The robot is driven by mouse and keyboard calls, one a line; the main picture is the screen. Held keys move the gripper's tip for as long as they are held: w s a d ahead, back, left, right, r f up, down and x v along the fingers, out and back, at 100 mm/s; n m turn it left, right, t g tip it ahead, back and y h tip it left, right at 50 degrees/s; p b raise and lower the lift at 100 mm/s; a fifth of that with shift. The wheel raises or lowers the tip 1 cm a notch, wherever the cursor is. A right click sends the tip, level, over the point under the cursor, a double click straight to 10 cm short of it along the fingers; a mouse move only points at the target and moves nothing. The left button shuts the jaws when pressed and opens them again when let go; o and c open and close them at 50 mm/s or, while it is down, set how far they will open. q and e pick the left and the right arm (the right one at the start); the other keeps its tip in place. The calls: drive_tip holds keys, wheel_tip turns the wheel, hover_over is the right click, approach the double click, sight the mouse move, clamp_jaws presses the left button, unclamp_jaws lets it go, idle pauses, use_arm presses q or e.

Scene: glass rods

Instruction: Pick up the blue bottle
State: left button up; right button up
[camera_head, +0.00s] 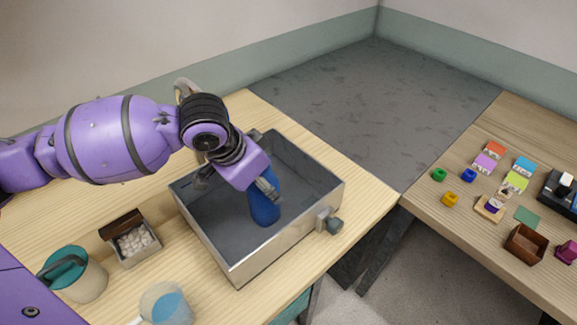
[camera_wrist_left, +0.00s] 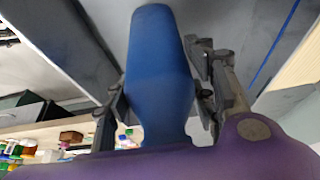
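The blue bottle (camera_head: 264,207) stands inside a grey metal box-like basin (camera_head: 218,238) on the wooden table, leaning slightly in the head view. My left gripper (camera_head: 268,187) reaches down into the basin at the bottle's upper part, which it partly hides. In the left wrist view the bottle (camera_wrist_left: 160,75) lies between the two fingers (camera_wrist_left: 160,90), one on each side and very close to it. I cannot tell whether both fingers press on it. My right gripper is not in view.
A small box of white pieces (camera_head: 133,240), a pot with a teal top (camera_head: 80,275) and a cup of blue liquid (camera_head: 166,304) stand left of the basin. A knob (camera_head: 330,224) sits on its right wall. Another table (camera_head: 440,215) at right holds several coloured blocks.

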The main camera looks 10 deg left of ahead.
use_arm(q)
drive_tip(key=c, duration=0.8)
drive_tip(key=shift+c, duration=0.2)
drive_tip(key=shift+r, duration=0.15)
